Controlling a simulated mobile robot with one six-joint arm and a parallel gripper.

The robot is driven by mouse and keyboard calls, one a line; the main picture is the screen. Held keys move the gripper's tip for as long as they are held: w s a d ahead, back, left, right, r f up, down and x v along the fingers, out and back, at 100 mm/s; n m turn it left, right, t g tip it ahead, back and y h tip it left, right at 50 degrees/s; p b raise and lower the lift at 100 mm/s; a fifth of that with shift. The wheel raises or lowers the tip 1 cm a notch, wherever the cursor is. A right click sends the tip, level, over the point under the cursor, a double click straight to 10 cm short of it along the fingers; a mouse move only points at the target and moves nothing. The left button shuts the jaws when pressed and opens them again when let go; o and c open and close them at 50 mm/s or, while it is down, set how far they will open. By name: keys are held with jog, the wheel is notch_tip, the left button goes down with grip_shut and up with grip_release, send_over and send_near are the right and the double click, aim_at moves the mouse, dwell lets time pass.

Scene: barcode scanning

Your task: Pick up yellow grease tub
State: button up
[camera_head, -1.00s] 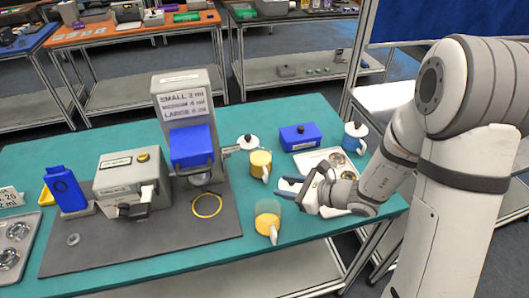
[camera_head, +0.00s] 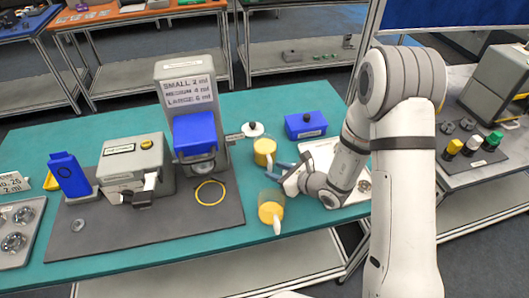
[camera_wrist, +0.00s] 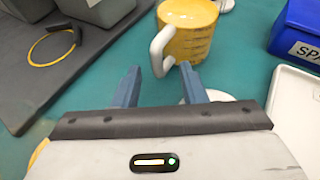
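A yellow tub (camera_head: 264,150) with a pale handle stands upright on the teal table, right of the grey machine. In the wrist view the yellow tub (camera_wrist: 190,32) is at the top, its white handle pointing toward me. My gripper (camera_wrist: 160,78) is open and empty, with its two blue fingers apart and just short of the handle. In the head view my gripper (camera_head: 279,170) is low, at the tub's right front side. A second tub (camera_head: 271,209), yellow with a clear greenish part, stands nearer the front edge.
A blue box (camera_head: 306,125) lies behind and to the right. A white tray (camera_head: 325,150) is partly under my arm. A grey mat (camera_head: 140,222) with machines and a yellow ring (camera_head: 210,193) lies to the left. A white-topped item (camera_head: 252,129) stands behind the tub.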

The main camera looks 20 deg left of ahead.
jog(key=shift+w+a+f, duration=0.1)
jog(key=shift+a+f, duration=0.05)
jog(key=shift+a, duration=0.2)
grip_shut()
dwell(0.3)
